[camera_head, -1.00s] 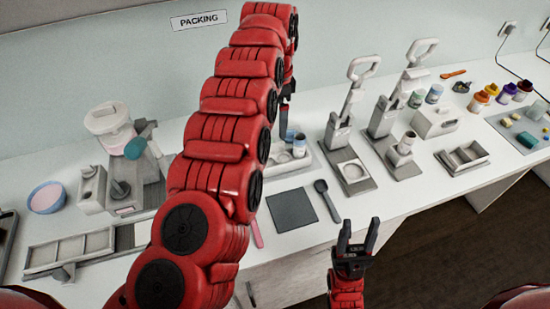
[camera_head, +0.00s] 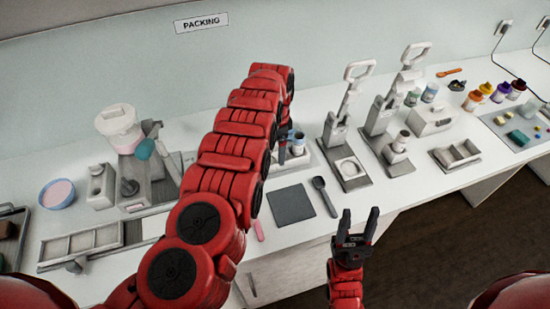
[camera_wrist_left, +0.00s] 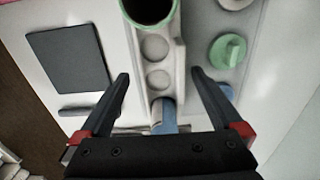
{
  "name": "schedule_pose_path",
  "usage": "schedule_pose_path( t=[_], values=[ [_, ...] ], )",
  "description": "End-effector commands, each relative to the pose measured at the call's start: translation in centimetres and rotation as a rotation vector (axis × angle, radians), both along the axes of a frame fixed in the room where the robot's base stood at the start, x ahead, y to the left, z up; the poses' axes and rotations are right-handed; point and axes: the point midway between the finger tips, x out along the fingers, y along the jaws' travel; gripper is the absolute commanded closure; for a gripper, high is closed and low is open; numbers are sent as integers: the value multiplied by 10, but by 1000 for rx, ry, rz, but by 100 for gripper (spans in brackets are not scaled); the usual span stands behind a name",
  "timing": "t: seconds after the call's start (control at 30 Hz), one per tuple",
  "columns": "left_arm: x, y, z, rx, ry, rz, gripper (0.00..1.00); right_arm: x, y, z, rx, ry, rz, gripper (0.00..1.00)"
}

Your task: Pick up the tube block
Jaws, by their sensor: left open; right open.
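A pale block with round wells, which looks like the tube block (camera_wrist_left: 174,62), lies in the middle of the left wrist view. A green-rimmed dark round opening (camera_wrist_left: 148,10) is at its far end, and a blue and white piece (camera_wrist_left: 163,116) is at its near end. My left gripper (camera_wrist_left: 160,76) is open, with one finger on each side of the block in this view. I cannot tell its height above the block. In the head view my left gripper (camera_head: 284,135) hangs over the same area, and the arm hides much of it. My right gripper (camera_head: 360,213) is open and empty in front of the table edge.
A dark square mat (camera_head: 291,204) and a dark spoon (camera_head: 325,197) lie in front of the left gripper. Lever presses (camera_head: 345,160) stand to its right. A green knob (camera_wrist_left: 228,50) is beside the block. The blender (camera_head: 120,125) is at left.

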Motion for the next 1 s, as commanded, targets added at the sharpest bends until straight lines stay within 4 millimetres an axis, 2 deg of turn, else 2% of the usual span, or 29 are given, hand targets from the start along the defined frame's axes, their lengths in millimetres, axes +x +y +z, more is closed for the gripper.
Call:
schedule_pose_path(
  t=[0.17,0.3,0.43,0.77,1.0],
  values=[
    [0,3,-12,1,-1,0,0,0,0,13,0,0,0,50],
    [0,6,-28,0,-1,1,0,0,0,16,0,0,0,50],
    [-1,6,-48,0,3,1,0,0,0,4,0,0,0,50],
    [-1,4,-50,-1,2,0,0,0,0,4,0,0,0,50],
    [-1,4,-50,-1,2,0,43,0,0,4,0,0,0,50]
  ],
)
